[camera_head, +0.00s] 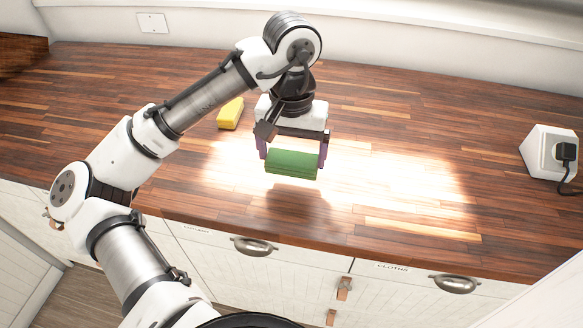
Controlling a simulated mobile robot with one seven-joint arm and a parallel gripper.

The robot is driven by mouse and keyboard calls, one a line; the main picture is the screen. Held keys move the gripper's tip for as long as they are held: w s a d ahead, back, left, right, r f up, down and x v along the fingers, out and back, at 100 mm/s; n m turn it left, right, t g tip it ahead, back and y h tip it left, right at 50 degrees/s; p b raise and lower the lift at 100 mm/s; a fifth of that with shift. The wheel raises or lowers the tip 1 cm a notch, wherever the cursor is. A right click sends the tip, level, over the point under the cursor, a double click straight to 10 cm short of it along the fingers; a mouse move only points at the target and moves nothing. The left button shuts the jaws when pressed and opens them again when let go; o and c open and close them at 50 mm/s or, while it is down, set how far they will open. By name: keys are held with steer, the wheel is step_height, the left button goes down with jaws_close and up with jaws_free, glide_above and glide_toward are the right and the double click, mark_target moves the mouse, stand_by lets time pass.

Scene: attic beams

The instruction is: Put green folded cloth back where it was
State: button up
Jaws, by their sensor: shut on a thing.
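The green folded cloth (291,164) is a small rounded bundle held between the two fingers of my gripper (292,158). My gripper points down and is shut on the cloth at its left and right ends. The cloth is above the wooden countertop, with a shadow on the wood below it. A closed drawer labelled "cloths" (400,276) is in the white cabinet front at the lower right.
A yellow block-like object (230,113) lies on the countertop (400,130) behind and left of my gripper. A white socket box (548,152) with a black plug stands at the right edge. Another closed drawer (240,258) is at the lower middle. Most of the countertop is clear.

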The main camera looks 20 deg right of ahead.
mark_target(291, 170)
steer(key=shift+f, duration=2.7)
steer(key=o, duration=0.6)
steer(key=shift+r, duration=0.1)
step_height(291, 170, up, 12)
steer(key=shift+f+b, duration=0.1)
steer(key=shift+b, duration=0.2)
